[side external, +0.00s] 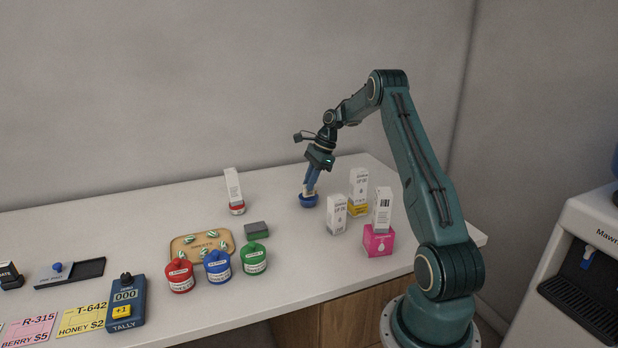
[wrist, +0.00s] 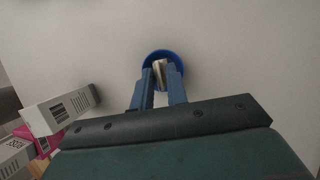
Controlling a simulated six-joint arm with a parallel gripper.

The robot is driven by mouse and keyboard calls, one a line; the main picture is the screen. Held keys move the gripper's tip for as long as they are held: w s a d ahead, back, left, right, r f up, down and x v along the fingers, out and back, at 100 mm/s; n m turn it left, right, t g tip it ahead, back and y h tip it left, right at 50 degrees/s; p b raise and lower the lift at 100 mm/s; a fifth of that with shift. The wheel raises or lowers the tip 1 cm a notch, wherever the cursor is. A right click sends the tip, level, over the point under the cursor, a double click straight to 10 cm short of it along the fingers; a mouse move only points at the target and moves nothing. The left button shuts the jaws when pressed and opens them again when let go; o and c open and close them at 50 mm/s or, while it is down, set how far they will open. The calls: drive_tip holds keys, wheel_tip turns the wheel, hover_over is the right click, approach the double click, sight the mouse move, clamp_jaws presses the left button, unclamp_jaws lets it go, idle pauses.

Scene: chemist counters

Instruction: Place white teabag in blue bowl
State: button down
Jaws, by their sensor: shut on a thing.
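The small blue bowl (side external: 308,202) stands on the white counter near the back right. It also shows in the wrist view (wrist: 149,60), with its rim around my fingertips. My gripper (side external: 311,188) points down, its fingertips at the bowl. It is shut on a small pale thing, which appears to be the white teabag (wrist: 159,72), between the fingers. The teabag is at or just inside the bowl's opening; I cannot tell whether it touches the bottom. The fingers hide part of it and part of the bowl.
Several white boxes (side external: 336,213) stand right of the bowl, one on a pink box (side external: 377,241). Another white box (side external: 233,186) stands at a red base to the left.

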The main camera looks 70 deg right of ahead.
drive_tip(key=shift+f, duration=1.25)
drive_tip(key=c, duration=1.3)
unclamp_jaws()
drive_tip(key=shift+r, duration=0.1)
drive_tip(key=shift+r, duration=3.45)
